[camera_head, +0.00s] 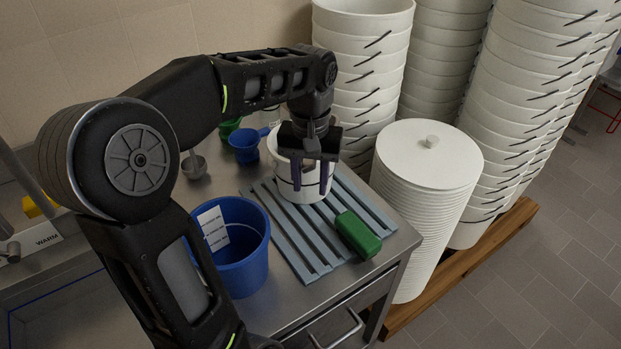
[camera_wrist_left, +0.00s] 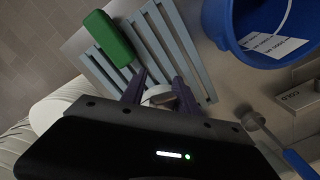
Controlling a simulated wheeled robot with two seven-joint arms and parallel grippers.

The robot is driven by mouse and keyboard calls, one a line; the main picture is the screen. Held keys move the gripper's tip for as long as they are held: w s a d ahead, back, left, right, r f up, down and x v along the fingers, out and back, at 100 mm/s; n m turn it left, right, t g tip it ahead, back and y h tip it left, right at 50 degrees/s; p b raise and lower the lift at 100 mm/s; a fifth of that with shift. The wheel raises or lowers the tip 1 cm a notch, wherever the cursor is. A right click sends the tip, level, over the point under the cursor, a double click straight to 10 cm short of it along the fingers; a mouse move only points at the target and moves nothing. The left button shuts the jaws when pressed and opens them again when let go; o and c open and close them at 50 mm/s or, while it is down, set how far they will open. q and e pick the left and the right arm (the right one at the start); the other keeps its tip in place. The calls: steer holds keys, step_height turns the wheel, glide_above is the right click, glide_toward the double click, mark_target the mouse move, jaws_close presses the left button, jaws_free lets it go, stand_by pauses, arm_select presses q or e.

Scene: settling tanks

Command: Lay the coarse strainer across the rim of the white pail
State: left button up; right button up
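The white pail (camera_head: 284,182) stands on the slatted grey rack, below and partly behind my left gripper (camera_head: 311,178). A small grey metal bowl-like tool (camera_head: 193,166) lies on the counter at left, and a metal tool with a blue handle (camera_wrist_left: 298,163) shows in the wrist view. I cannot tell whether either is the coarse strainer. My right gripper is out of view.
A blue bucket (camera_head: 259,272) stands left of the rack (camera_head: 283,240). A green block (camera_head: 358,234) lies on the rack's right side. A blue jug (camera_head: 244,147) is behind. Tall stacks of white pails (camera_head: 540,75) and a pile of white lids (camera_head: 428,150) crowd the counter's right side.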

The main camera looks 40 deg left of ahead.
mark_target(311, 163)
arm_select(q)
steer(key=shift+o, duration=0.9)
steer(key=shift+r, duration=0.2)
step_height(311, 163, up, 6)
steer(key=shift+r+p, duration=0.15)
steer(key=shift+p, duration=0.55)
steer(key=shift+r+p, duration=0.6)
steer(key=shift+p, duration=0.1)
steer(key=shift+d+f, duration=0.1)
